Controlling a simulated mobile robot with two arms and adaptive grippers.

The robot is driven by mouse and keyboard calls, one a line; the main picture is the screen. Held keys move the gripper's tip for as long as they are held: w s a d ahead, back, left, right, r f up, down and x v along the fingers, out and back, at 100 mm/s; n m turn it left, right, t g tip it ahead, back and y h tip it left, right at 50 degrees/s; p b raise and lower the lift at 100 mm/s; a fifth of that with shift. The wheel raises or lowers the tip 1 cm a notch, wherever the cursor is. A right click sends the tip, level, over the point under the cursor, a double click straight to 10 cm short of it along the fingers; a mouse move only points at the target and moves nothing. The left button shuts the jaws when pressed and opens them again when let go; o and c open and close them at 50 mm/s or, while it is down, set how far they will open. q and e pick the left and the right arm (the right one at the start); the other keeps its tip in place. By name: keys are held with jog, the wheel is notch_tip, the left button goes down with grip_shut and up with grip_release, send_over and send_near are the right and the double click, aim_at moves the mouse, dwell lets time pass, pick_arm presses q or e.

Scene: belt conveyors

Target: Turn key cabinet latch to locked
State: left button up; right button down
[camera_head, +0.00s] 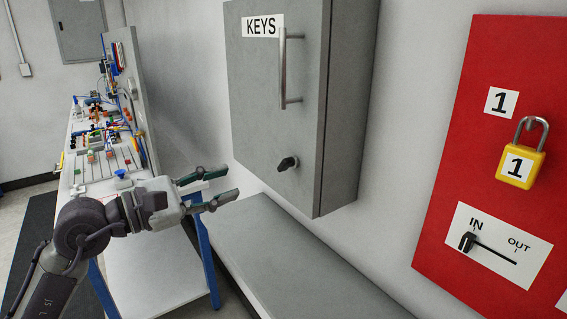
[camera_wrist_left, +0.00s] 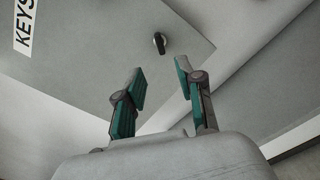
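The grey key cabinet (camera_head: 258,110) hangs on the wall with its door closed and a KEYS label at the top. Its black latch knob (camera_head: 288,163) sits low on the door, tilted up to the right. The latch (camera_wrist_left: 159,43) also shows in the left wrist view, beyond and between the fingertips. My left gripper (camera_head: 226,186) is open and empty, to the left of the latch and a little lower in the head view. In the left wrist view my left gripper (camera_wrist_left: 160,78) points toward the latch without touching it. My right gripper is not in view.
A vertical door handle (camera_head: 283,70) stands out above the latch. A grey bench surface (camera_head: 285,265) lies below the cabinet. A red board (camera_head: 480,130) with a yellow padlock (camera_head: 520,166) and an IN/OUT slider (camera_head: 467,241) is at right. A cluttered workbench (camera_head: 105,190) stands at left.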

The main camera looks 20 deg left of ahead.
pick_arm(q)
jog(key=p, duration=0.3)
send_near(281, 166)
jog(key=x, duration=0.3)
jog(key=p+x, duration=0.2)
jog(key=x, duration=0.3)
jog(key=shift+w+d+r, duration=0.1)
jog(key=shift+w, duration=0.2)
jog(key=shift+w+d, duration=0.35)
jog(key=shift+w, duration=0.1)
jog(key=c, duration=0.7)
grip_shut()
